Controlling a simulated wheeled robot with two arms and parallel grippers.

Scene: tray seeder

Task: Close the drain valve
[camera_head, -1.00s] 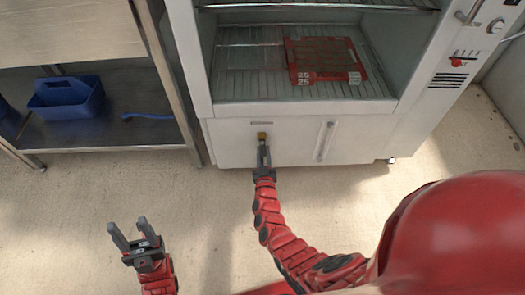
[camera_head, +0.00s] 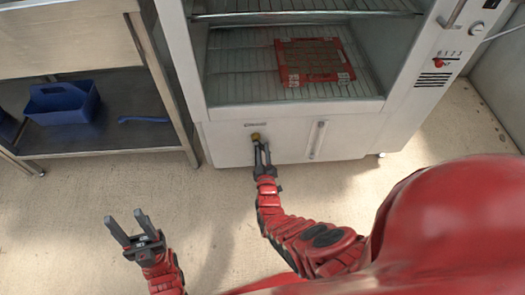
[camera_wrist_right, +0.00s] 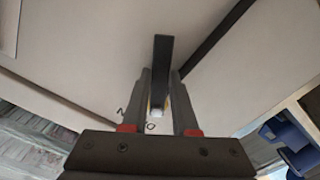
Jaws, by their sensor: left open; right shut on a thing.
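The drain valve (camera_head: 255,136) is a small brass fitting low on the front panel of the white cabinet. My right gripper (camera_head: 262,150) is at it, its fingers pointing up at the panel. In the right wrist view the valve's dark flat lever (camera_wrist_right: 162,55) stands between the two fingers of my right gripper (camera_wrist_right: 160,82), which is shut on it. A bit of brass and a pale tip show behind the lever. The lever's exact angle is hard to tell. My left gripper (camera_head: 124,225) is open and empty above the floor, well away from the valve.
A red tray (camera_head: 312,62) lies on a wire rack inside the open cabinet (camera_head: 350,130). A vertical handle (camera_head: 318,140) is on the panel right of the valve. A blue caddy (camera_head: 62,102) sits on the steel table's lower shelf (camera_head: 110,142) at left.

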